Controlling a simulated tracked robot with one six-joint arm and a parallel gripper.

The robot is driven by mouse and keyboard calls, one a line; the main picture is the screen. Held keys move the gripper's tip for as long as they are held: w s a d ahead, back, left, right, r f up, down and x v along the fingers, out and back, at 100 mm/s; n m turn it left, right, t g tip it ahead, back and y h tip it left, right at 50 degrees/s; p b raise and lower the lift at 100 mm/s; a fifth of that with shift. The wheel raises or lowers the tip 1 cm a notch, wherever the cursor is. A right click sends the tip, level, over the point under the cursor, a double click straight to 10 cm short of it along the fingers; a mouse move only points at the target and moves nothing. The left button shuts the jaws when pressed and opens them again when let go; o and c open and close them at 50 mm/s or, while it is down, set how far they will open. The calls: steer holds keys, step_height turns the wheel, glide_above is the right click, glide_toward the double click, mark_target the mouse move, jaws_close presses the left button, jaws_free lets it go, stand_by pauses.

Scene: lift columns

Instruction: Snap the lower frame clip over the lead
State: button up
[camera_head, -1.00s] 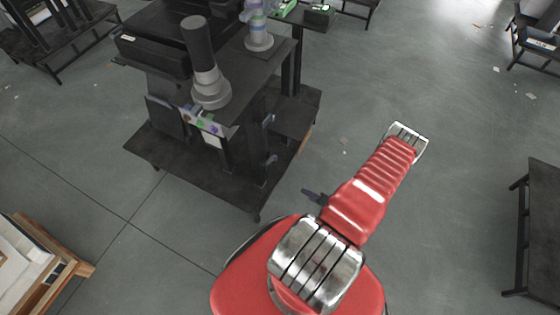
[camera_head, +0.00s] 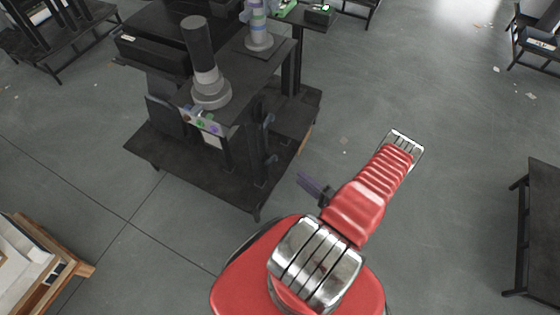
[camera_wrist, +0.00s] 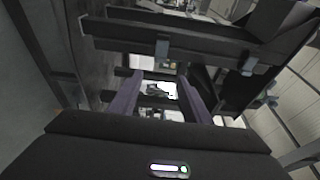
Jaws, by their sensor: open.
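The dark lift column frame (camera_head: 240,145) stands left of centre in the head view. Two small blue-grey clips show on its right side, an upper one (camera_head: 269,119) and a lower one (camera_head: 271,159). In the wrist view two blue-grey clips sit on dark bars, one near the top centre (camera_wrist: 162,48) and one at the right (camera_wrist: 249,66). I cannot tell which is the lower one there. My gripper (camera_head: 303,179) is open and empty, apart from the frame, to the right of it. Its purple fingers also show in the wrist view (camera_wrist: 162,88). I cannot make out the lead.
A grey cylinder on a round base (camera_head: 207,75) stands on the frame's top. A dark base plate (camera_head: 190,170) juts out low around the frame. A dark table (camera_head: 545,230) is at the right and a wooden-edged one (camera_head: 45,270) at lower left. The floor between is open.

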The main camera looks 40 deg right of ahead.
mark_target(272, 161)
steer(key=w, duration=1.3)
steer(key=shift+w+a, duration=0.25)
steer(key=shift+a, duration=0.2)
steer(key=shift+c, duration=0.5)
steer(key=c, duration=0.9)
